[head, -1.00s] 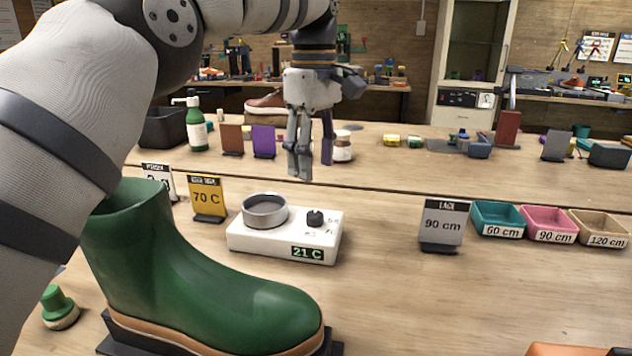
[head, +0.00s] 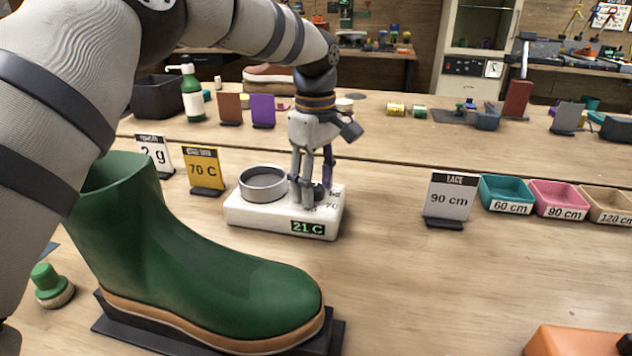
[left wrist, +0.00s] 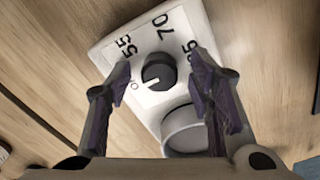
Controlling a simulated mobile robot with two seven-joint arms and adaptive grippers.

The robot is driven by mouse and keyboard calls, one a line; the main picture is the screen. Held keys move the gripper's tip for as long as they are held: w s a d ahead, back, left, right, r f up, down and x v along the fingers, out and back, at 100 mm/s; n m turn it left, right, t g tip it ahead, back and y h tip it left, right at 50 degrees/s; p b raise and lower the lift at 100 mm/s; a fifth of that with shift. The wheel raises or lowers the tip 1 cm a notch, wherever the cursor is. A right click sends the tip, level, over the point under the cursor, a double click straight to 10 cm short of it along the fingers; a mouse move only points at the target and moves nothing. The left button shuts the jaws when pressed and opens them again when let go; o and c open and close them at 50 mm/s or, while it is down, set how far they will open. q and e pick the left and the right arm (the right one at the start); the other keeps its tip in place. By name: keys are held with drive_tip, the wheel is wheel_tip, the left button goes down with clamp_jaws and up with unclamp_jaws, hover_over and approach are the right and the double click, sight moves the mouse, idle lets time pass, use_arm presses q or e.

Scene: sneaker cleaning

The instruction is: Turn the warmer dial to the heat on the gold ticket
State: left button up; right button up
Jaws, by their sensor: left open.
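The white warmer (head: 260,215) stands on the bench with a round metal cup (head: 263,184) on its left. Its display (head: 308,227) reads 21 C. The gold ticket (head: 203,172) behind and left of it reads 70 C. My left gripper (head: 310,197) points down over the dial, which it partly hides in the head view. In the left wrist view the black dial (left wrist: 158,72) sits between the open fingers, with gaps on both sides. Its white pointer aims at the off mark, away from the 55 and 70 labels. My right gripper is not in view.
A green boot (head: 190,265) on a black stand is in front of the warmer. A white 2 g card (head: 154,152) stands left of the ticket. A 90 cm lace card (head: 449,198) and coloured trays (head: 505,193) are to the right.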

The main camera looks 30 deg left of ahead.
use_arm(q)
drive_tip(key=shift+r, duration=0.1)
clamp_jaws()
